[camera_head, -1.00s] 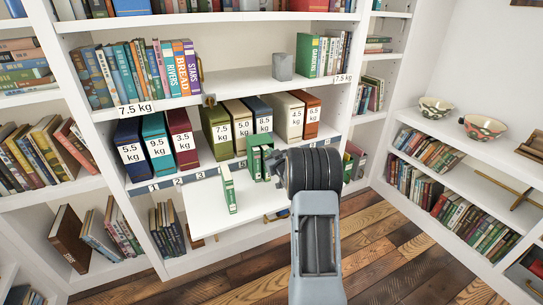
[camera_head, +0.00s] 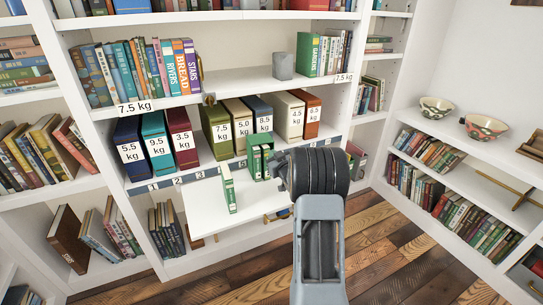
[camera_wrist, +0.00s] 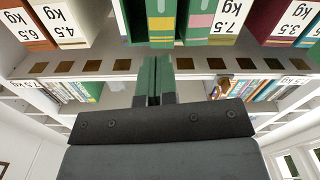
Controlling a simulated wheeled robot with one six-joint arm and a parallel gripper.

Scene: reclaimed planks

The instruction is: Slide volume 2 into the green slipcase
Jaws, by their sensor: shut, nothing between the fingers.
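In the wrist view, which is upside down, green spines with a yellow band (camera_wrist: 160,28) and a pink band (camera_wrist: 200,20) show ahead of my gripper (camera_wrist: 155,75). My gripper is shut and empty, its tips close below these spines; contact is unclear.
The white board (camera_head: 205,215) has bare room around the thin volume. Weight-labelled boxes, such as an olive one (camera_head: 215,125), line the shelf above. A grey block (camera_head: 283,66) stands higher up. Bowls (camera_head: 483,126) sit on the right-hand shelf.

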